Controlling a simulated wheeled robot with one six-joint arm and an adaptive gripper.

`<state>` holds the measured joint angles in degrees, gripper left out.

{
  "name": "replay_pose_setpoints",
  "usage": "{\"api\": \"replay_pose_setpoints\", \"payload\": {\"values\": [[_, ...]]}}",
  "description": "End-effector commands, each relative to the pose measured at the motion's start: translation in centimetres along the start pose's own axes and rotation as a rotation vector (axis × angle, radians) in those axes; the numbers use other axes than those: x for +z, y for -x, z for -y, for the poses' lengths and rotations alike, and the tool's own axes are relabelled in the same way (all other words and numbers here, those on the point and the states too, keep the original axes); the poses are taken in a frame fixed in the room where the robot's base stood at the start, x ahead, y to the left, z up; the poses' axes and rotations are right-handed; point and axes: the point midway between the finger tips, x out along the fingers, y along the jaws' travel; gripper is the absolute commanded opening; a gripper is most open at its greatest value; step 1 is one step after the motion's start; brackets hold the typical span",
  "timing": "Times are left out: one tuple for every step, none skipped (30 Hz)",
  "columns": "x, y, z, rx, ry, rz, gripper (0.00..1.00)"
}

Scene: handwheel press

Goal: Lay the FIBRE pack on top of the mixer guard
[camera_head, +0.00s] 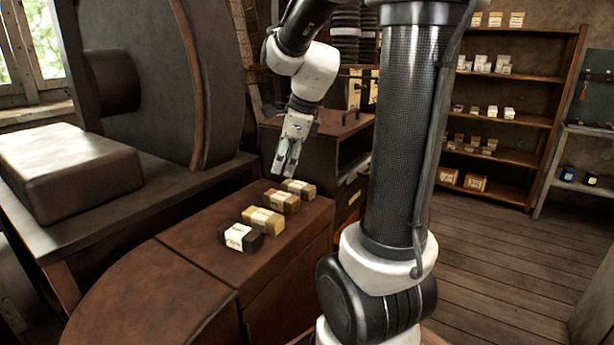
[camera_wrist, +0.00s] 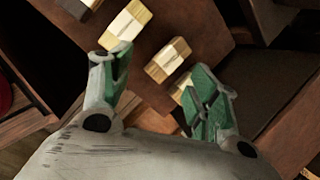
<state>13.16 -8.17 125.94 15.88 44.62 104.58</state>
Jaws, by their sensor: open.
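Several small packs with pale labels stand in a row on a red-brown top: a dark one (camera_head: 240,237), a yellowish one (camera_head: 263,220), a brown one (camera_head: 281,201) and an olive one (camera_head: 298,187). The lettering is too small to read, so I cannot tell which is FIBRE. My gripper (camera_head: 287,160) hangs above the row's far end, open and empty. In the wrist view, one pack (camera_wrist: 167,60) shows between the green-padded fingers, with another partly hidden by the right finger. A rounded red-brown cover (camera_head: 150,295) adjoins the packs' top; I cannot tell whether it is the mixer guard.
A large dark machine with a curved housing (camera_head: 165,75) and a grey block (camera_head: 65,170) stands left. A dark cabinet (camera_head: 325,150) stands behind the packs. Shelves (camera_head: 510,118) with small boxes line the back wall. Wooden floor (camera_head: 490,270) is clear at right.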

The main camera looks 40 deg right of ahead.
Motion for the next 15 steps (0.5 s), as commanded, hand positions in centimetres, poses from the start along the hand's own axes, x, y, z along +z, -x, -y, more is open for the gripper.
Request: {"api": "replay_pose_setpoints", "payload": {"values": [[0.1, 1.5, -1.8, -0.008, 0.197, -0.002, 0.6], [0.0, 2.2, -2.9, -0.009, 0.339, -0.008, 0.6], [-0.3, 3.2, -4.4, -0.011, 0.528, -0.017, 0.6], [-0.5, 3.8, -5.5, -0.01, 0.668, -0.023, 0.6], [-0.8, 4.4, -6.6, -0.01, 0.809, -0.032, 0.6], [-1.3, 5.2, -8.0, -0.009, 0.995, -0.042, 0.6], [-1.7, 5.6, -9.0, -0.008, 1.13, -0.05, 0.6], [-2.1, 6.1, -9.9, -0.005, 1.263, -0.059, 0.6], [-2.7, 6.5, -11.1, -0.001, 1.429, -0.07, 0.6], [-3.1, 6.8, -11.8, 0.002, 1.546, -0.079, 0.6], [-3.5, 7.1, -12.6, 0.006, 1.654, -0.087, 0.6], [-4.1, 7.3, -13.4, 0.013, 1.787, -0.098, 0.6], [-4.5, 7.5, -13.9, 0.016, 1.873, -0.105, 0.6], [-4.8, 7.6, -14.4, 0.022, 1.951, -0.111, 0.6], [-5.2, 7.7, -14.9, 0.029, 2.039, -0.119, 0.6]]}}
